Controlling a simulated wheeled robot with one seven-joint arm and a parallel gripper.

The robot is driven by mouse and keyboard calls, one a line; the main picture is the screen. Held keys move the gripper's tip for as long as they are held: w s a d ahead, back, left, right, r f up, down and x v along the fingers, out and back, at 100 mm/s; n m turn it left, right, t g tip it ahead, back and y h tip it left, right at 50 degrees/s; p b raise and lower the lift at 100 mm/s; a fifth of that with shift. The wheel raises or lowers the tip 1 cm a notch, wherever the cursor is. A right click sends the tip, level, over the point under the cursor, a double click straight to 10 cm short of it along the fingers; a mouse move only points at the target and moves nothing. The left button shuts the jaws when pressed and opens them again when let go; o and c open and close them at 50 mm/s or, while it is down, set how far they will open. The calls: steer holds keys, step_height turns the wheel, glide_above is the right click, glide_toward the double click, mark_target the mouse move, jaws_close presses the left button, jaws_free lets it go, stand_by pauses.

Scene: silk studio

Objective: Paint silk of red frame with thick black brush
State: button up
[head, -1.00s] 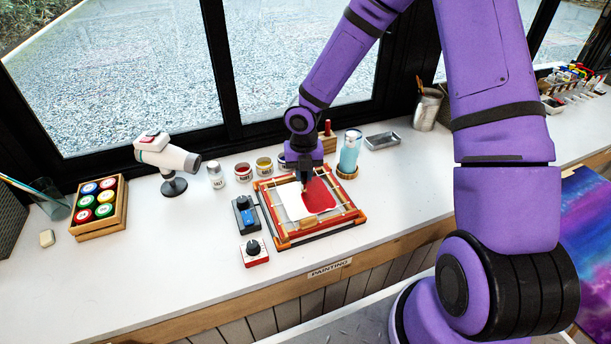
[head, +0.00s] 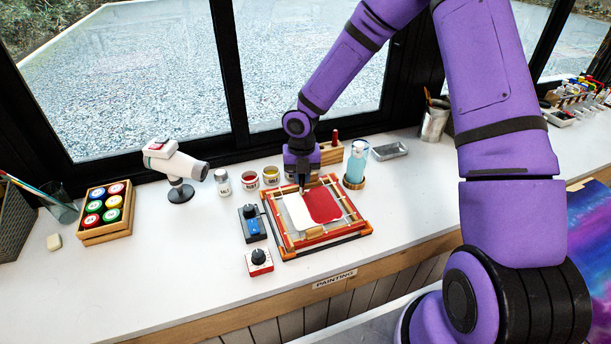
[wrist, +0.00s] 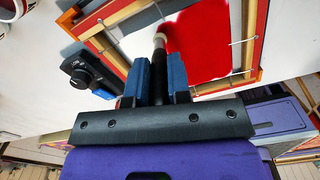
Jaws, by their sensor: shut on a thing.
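The red frame (head: 318,238) lies on the white table, with silk (head: 297,212) stretched inside it. The right part of the silk carries red paint (head: 323,204); the left part is white. My gripper (head: 302,182) is over the far middle part of the frame. In the wrist view my gripper (wrist: 158,85) is shut on the thick black brush (wrist: 159,45), whose tip is at the edge of the red area. The frame also shows in the wrist view (wrist: 68,18). I cannot tell whether the bristles press on the silk.
A paint crate (head: 107,211) and dryer (head: 176,166) are further left. The table front is clear.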

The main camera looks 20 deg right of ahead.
steer(key=shift+a, duration=0.65)
steer(key=shift+s, duration=5.25)
steer(key=shift+a, duration=1.25)
steer(key=shift+w, duration=5.25)
steer(key=shift+r, duration=2.9)
